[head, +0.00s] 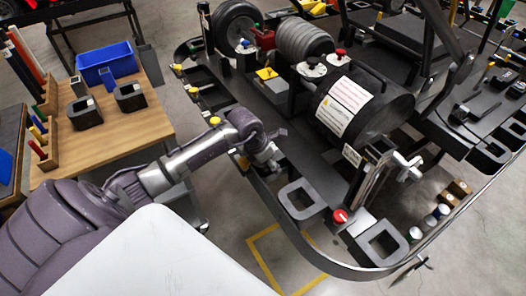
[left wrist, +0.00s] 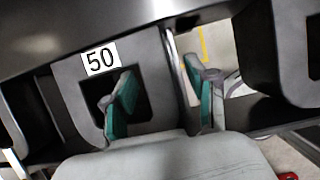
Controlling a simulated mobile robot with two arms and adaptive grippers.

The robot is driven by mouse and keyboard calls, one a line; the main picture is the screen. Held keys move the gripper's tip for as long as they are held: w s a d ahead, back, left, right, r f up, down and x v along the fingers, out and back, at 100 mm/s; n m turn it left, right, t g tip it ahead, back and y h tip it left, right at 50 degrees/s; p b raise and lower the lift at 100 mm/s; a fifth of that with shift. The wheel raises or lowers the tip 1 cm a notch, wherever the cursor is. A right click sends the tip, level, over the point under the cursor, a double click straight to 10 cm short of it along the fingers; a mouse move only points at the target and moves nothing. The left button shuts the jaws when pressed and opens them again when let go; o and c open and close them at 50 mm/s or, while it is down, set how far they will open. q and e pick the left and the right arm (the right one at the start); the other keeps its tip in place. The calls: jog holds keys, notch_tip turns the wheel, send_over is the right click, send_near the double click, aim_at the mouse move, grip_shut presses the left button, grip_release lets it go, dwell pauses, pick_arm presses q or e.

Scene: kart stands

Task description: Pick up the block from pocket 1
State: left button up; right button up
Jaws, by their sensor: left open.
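My left gripper (head: 268,158) reaches in from the left to the near-left edge of the kart's dark deck (head: 280,165). In the left wrist view its two teal-padded fingers (left wrist: 160,102) are apart. The left finger shows against the dark square opening of a grey frame labelled "50" (left wrist: 75,78). The right finger is over a gap beside that frame, where floor shows. No pocket marked 1 is readable. Square-holed grey frames sit on the deck, one in the middle (head: 299,215) and one at front right (head: 381,262).
A curved metal rail (head: 300,245) rims the kart. A wooden table (head: 130,135) at left holds a blue bin (head: 105,60) and black holders (head: 85,115).

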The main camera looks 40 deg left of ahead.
pick_arm(q)
grip_shut()
jog(key=shift+r, duration=0.15)
dwell(0.5)
